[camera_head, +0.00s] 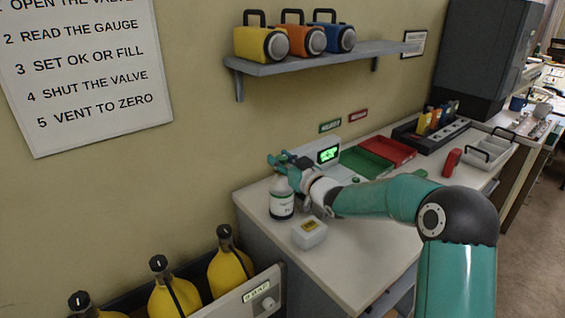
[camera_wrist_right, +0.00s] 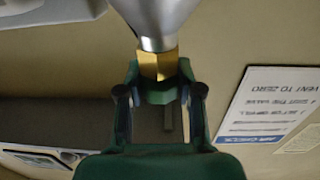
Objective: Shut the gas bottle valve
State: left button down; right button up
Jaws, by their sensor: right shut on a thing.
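The gas bottle (camera_head: 281,203) is small and white with a dark label, upright at the near left of the console top. In the right wrist view its silvery body (camera_wrist_right: 155,20) shows upside down, with a brass valve neck (camera_wrist_right: 158,66) below it. My right gripper (camera_head: 281,167) is at the top of the bottle. In the wrist view its fingers (camera_wrist_right: 160,95) are shut around the valve at the end of the brass neck. The gripped part is mostly hidden, and I cannot tell how far the valve is turned. My left gripper is not in view.
A small white box (camera_head: 309,233) stands close to the bottle. Behind the gripper is a unit with a green lit display (camera_head: 328,154). Green (camera_head: 366,163) and red (camera_head: 388,151) trays lie further right. Yellow bottles (camera_head: 231,272) stand below at the left. A shelf (camera_head: 325,56) hangs above.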

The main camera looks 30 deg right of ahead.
jog(key=shift+a+f+m+h+b, duration=0.15)
jog(key=shift+m+h+b, duration=0.7)
jog(key=shift+b, duration=0.85)
jog(key=shift+d+f+m+h+b, duration=0.15)
jog(key=shift+m+h+b, duration=0.3)
jog(key=shift+h+b, duration=1)
jog(key=shift+a+r+m+g+h+b, duration=0.15)
jog(key=shift+m+g+h+b, duration=0.15)
jog(key=shift+m+h+b, duration=0.2)
jog(key=m+h, duration=0.1)
jog(key=g+h+p, duration=0.1)
jog(key=shift+r+m+h, duration=0.2)
jog(key=shift+m+h, duration=0.1)
jog(key=shift+m, duration=0.1)
jog(key=m+g+h+p, duration=0.8)
jog(key=g+h+p, duration=0.1)
jog(key=p, duration=0.2)
jog(key=shift+m+g, duration=0.3)
jog(key=shift+m+g+h+p, duration=0.35)
jog(key=shift+m+g+p, duration=0.75)
jog(key=shift+g, duration=0.5)
jog(key=shift+m+g+h+p, duration=0.35)
jog(key=shift+m+g+p, duration=0.75)
jog(key=shift+g, duration=0.5)
jog(key=shift+r, duration=0.1)
jog(key=o, duration=1.1)
jog(key=shift+o, duration=0.4)
